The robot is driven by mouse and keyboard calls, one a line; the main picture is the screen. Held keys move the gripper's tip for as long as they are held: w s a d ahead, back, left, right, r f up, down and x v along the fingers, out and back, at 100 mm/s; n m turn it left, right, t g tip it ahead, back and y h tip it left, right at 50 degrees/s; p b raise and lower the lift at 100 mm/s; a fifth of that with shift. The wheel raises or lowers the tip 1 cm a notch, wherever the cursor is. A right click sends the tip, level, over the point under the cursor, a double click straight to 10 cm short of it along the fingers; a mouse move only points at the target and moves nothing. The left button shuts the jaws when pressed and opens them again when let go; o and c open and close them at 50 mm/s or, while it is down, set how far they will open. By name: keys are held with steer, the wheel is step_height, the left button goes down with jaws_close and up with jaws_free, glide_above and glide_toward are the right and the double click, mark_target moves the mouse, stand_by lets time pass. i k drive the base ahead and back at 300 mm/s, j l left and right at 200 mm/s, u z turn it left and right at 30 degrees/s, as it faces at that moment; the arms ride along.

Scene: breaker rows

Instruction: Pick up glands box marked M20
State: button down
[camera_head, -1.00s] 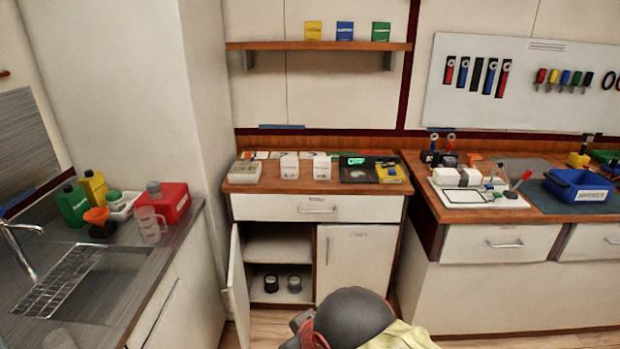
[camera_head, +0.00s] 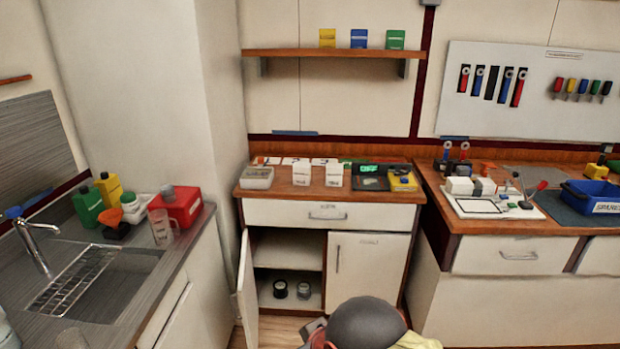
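Two small white boxes stand side by side on the wooden counter of the middle cabinet: a left white box (camera_head: 302,174) and a right white box (camera_head: 334,174). Each has small markings on its front, too small to read, so I cannot tell which is M20. More white boxes, a left one (camera_head: 459,186) and a right one (camera_head: 483,187), sit on the right-hand bench. My gripper is not in view.
The middle cabinet's left door (camera_head: 247,290) stands open, with two round jars (camera_head: 280,289) inside. A dark rounded object (camera_head: 360,325) is on the floor in front. A grey tray (camera_head: 257,178) and a yellow device (camera_head: 403,180) flank the boxes. The sink counter is at left.

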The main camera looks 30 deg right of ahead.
mark_target(301, 170)
steer(key=i+z, duration=0.1)
steer(key=z, duration=0.3)
steer(key=i+z, duration=0.15)
steer(key=z, duration=0.25)
steer(key=i+z, duration=0.1)
steer(key=z, duration=0.3)
steer(key=i+j+z, duration=0.2)
steer(key=i+j, duration=0.2)
steer(key=i+j+z, duration=0.15)
steer(key=i+j, duration=0.2)
steer(key=j, duration=0.15)
steer(key=i+j+z, duration=0.2)
steer(key=i+j, duration=0.15)
steer(key=j, duration=0.15)
